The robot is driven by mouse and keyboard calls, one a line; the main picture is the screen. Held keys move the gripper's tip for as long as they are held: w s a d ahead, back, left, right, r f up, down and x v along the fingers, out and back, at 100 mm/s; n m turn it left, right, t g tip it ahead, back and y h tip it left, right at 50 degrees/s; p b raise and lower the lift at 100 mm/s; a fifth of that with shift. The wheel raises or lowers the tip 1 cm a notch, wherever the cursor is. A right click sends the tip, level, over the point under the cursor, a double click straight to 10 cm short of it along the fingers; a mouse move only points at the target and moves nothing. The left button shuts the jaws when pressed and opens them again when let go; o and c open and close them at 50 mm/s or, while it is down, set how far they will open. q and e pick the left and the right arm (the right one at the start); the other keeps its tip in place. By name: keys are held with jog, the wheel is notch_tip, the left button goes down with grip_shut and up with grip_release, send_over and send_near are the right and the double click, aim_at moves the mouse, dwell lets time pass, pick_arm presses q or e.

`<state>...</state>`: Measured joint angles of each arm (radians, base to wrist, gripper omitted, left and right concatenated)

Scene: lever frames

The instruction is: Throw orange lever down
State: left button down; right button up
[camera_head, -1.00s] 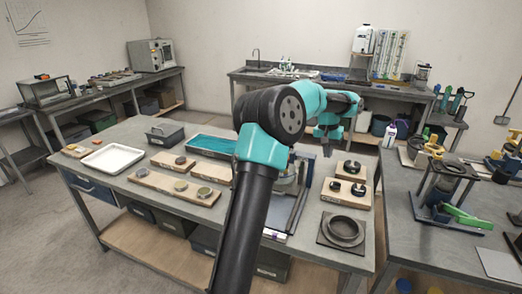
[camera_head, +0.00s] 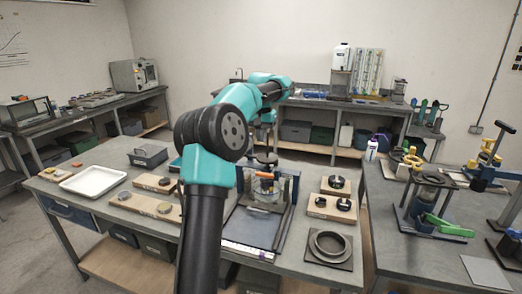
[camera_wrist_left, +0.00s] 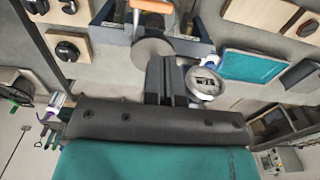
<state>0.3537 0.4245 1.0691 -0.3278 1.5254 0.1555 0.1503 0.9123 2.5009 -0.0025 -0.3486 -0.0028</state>
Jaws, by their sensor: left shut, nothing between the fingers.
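An orange handle (camera_wrist_left: 152,6), which looks like the orange lever, shows at the top edge of the left wrist view, partly cut off. It sits by a blue-framed device (camera_wrist_left: 196,47) with a round grey disc (camera_wrist_left: 153,52). My left gripper (camera_wrist_left: 166,66) is shut and empty, pointing toward the device and apart from the orange handle. My right gripper is in neither view.
Wooden boards with black knobs (camera_head: 331,207) and a dark ring on a plate (camera_head: 329,246) lie right of the device. A white tray (camera_head: 93,181) and a grey bin (camera_head: 147,156) lie left. Another table with a green-handled device (camera_head: 447,225) stands at the right.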

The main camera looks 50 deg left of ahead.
pick_arm(q)
notch_tip(320, 180, down, 13)
jog(key=shift+f, duration=0.2)
dwell(0.3)
dwell(0.4)
